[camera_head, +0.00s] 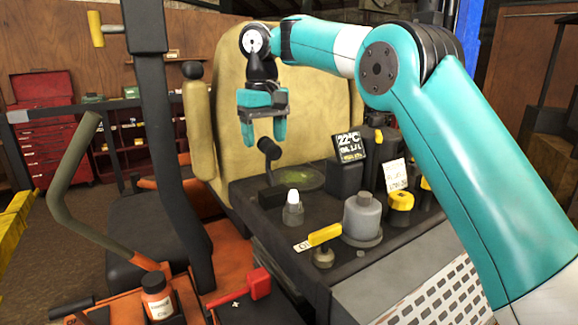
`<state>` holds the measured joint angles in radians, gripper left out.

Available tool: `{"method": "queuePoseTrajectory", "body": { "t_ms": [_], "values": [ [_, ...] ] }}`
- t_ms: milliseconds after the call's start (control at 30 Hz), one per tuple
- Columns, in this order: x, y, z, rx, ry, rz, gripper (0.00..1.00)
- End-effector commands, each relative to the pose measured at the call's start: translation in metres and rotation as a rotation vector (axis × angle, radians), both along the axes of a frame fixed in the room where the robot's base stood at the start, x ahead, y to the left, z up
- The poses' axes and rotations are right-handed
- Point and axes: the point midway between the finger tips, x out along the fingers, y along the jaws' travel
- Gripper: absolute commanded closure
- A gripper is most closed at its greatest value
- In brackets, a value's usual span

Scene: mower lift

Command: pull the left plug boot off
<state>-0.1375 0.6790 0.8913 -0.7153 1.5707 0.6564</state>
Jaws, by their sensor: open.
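My gripper (264,136) is open, its two teal fingers pointing down in front of the tan seat back. A black knob-like piece (269,149) on a short stem stands just below and between the fingertips; it may be the left plug boot, but I cannot tell for sure. Its stem runs down to a black block (276,195) on the dark deck. The fingers look apart from the knob, though depth is hard to judge. A white-tipped grey fitting (293,207) stands in front of the block.
On the dark deck (285,240) stand a yellow-handled valve (322,237), a grey cylinder (362,217), a yellow cap (400,201) and a display (350,147). The tan seat (313,75) rises behind. A red lever (258,284) and a bottle (157,297) are lower left.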

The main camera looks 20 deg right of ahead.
Motion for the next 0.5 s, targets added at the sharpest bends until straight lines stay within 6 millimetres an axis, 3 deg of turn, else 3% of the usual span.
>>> {"method": "queuePoseTrajectory", "body": {
  "t_ms": [33,200,500],
  "values": [
    [0.000,0.000,0.011,0.000,0.000,0.000,0.36],
    [0.000,0.000,0.029,0.000,0.001,0.000,0.36],
    [0.000,0.000,0.051,0.000,0.001,0.000,0.36]
  ]
}}
